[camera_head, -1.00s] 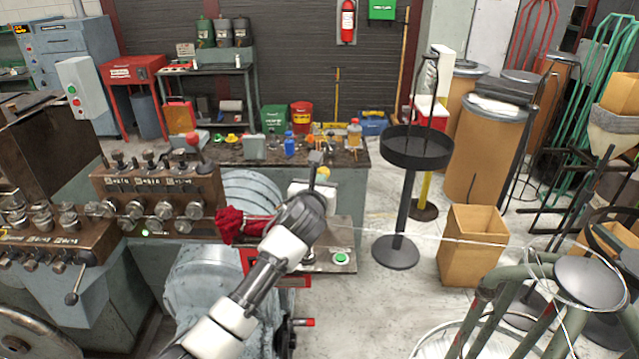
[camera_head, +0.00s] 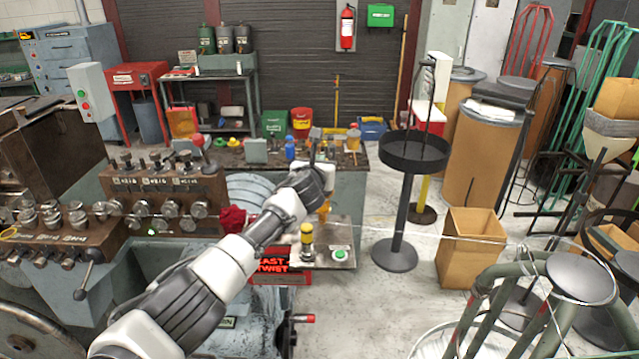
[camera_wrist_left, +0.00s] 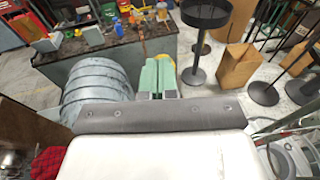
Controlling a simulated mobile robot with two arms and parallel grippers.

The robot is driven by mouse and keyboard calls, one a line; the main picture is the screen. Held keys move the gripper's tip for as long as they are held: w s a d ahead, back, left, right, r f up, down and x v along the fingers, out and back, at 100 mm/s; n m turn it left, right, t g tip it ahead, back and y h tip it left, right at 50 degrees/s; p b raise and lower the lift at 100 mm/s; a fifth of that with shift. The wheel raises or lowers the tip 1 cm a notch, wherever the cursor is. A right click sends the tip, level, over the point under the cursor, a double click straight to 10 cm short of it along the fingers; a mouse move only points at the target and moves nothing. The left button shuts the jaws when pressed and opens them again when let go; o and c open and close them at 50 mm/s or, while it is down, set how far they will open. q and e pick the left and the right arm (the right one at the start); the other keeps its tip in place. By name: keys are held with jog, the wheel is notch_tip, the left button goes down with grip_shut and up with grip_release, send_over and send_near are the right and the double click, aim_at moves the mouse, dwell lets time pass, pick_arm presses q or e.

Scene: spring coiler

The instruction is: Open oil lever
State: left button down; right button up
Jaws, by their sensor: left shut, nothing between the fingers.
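My left arm reaches across the middle of the head view, and its gripper (camera_head: 315,140) is above the machine's right end. In the left wrist view the pale green fingers (camera_wrist_left: 157,72) are together with nothing between them. A yellow part (camera_wrist_left: 173,78) shows just behind and beside the fingers; I cannot tell whether they touch it. A yellow-topped dark fitting (camera_head: 307,238) stands upright on the machine plate, below my forearm. An orange-yellow part (camera_head: 323,212) is partly hidden behind my wrist. I cannot tell for sure which part is the oil lever. My right gripper is out of view.
A red cloth (camera_head: 232,219) lies beside my forearm. A green button (camera_head: 340,254) is on the machine plate. Behind is a bench (camera_head: 345,170) with bottles. A black round stand (camera_head: 400,205) and a cardboard box (camera_head: 470,245) are on the right, with open floor nearby.

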pick_arm(q)
jog(key=shift+w+r, duration=0.15)
jog(key=shift+w, duration=0.25)
jog(key=shift+w+r, duration=0.1)
jog(key=shift+r, duration=0.1)
jog(key=shift+w, duration=0.15)
dwell(0.3)
